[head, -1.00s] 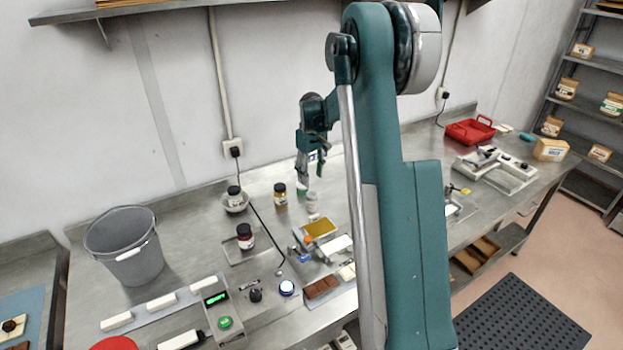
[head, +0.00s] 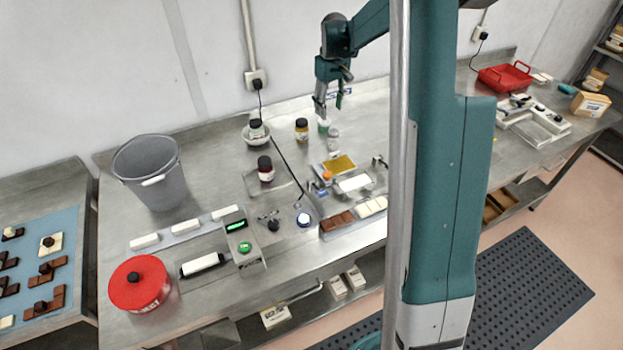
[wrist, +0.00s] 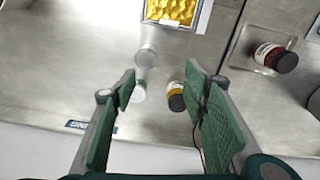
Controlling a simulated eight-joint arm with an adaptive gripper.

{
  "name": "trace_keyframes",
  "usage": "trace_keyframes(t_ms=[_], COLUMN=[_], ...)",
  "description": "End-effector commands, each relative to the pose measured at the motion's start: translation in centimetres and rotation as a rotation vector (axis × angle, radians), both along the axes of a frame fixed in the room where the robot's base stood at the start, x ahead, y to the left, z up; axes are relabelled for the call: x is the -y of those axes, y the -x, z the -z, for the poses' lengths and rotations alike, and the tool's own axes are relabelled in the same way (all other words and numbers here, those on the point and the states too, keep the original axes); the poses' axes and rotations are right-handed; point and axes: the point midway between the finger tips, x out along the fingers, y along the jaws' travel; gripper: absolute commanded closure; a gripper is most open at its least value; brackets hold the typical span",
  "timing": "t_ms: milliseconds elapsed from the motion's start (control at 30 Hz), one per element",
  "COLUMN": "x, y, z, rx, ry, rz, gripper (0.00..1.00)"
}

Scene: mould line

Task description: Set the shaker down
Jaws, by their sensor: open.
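The shaker (head: 324,127), a small pale container with green on it, stands on the steel counter near the wall. It also shows in the wrist view (wrist: 139,93), between the open fingers but well below them and apart from them. My gripper (head: 329,107) is open and empty above the shaker, pointing down; in the wrist view its two green finger pads (wrist: 160,95) stand wide apart. The shaker's lower part is hard to make out in detail.
A yellow jar with a dark lid (head: 302,129) stands left of the shaker, and a small clear cup (head: 333,144) stands just in front. A tray of yellow pieces (head: 341,163) is nearer the front. A dark red jar (head: 265,169) and grey bucket (head: 149,170) stand farther left.

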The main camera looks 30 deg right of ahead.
Motion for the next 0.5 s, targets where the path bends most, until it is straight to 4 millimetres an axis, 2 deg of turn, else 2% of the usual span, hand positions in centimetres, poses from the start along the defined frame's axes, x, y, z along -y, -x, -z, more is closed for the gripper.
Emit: trace_keyframes(t_ms=[200,500], x=[-3.1,-7.1], y=[2.5,6.2], z=[-3.7,-8.0], rx=[0.042,0.103], ry=[0.012,0.022], rz=[0.009,0.024], gripper=[0.56,0.56])
